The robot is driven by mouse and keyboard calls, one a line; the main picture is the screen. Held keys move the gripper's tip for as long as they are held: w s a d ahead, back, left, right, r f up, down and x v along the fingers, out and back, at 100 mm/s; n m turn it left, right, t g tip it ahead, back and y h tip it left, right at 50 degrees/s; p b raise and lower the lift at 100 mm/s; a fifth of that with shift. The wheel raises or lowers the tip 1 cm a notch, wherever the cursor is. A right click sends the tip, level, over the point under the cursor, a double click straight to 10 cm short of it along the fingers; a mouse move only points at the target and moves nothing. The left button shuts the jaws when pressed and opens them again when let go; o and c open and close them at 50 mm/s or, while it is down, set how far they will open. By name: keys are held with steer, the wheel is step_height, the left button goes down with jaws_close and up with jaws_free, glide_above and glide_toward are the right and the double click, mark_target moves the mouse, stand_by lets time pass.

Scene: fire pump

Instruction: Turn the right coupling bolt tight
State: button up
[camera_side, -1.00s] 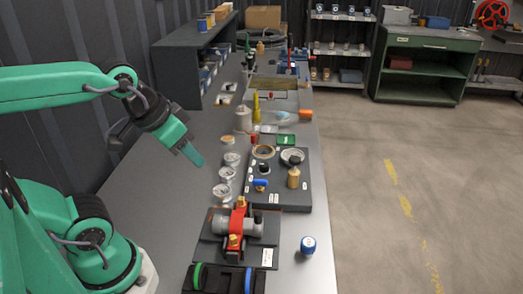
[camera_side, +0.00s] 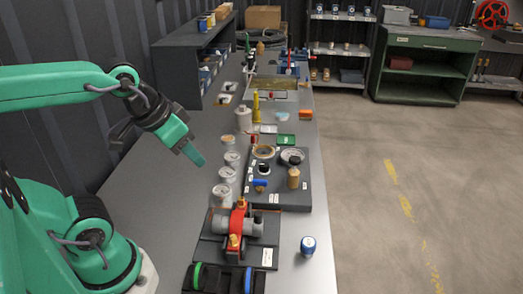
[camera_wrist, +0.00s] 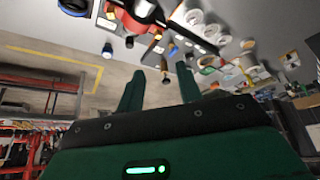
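A grey pump part (camera_side: 223,222) with a red coupling (camera_side: 239,222) sits on a dark plate at the bench's near end. Two brass bolts show on the coupling, one at the far end (camera_side: 241,203) and one at the near end (camera_side: 235,241). I cannot tell which is the right bolt or how tight either is. My gripper (camera_side: 195,155) hangs above the bench, up and to the left of the pump, apart from everything. In the wrist view its two green fingers (camera_wrist: 160,90) stand apart with nothing held. The red coupling (camera_wrist: 128,20) shows there at the top, partly cut off.
A dark panel (camera_side: 313,180) with a blue lever (camera_side: 260,183) lies beyond the pump. A black holder (camera_side: 222,279) with green and blue rings is nearest.

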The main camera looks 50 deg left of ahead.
steer(key=w+n, duration=0.1)
steer(key=w, duration=0.1)
steer(key=n+g, duration=0.6)
steer(key=n, duration=0.2)
glide_above(241, 200)
step_height(241, 200, down, 10)
steer(key=shift+f, duration=0.35)
steer(key=shift+f, duration=3.9)
jaws_close()
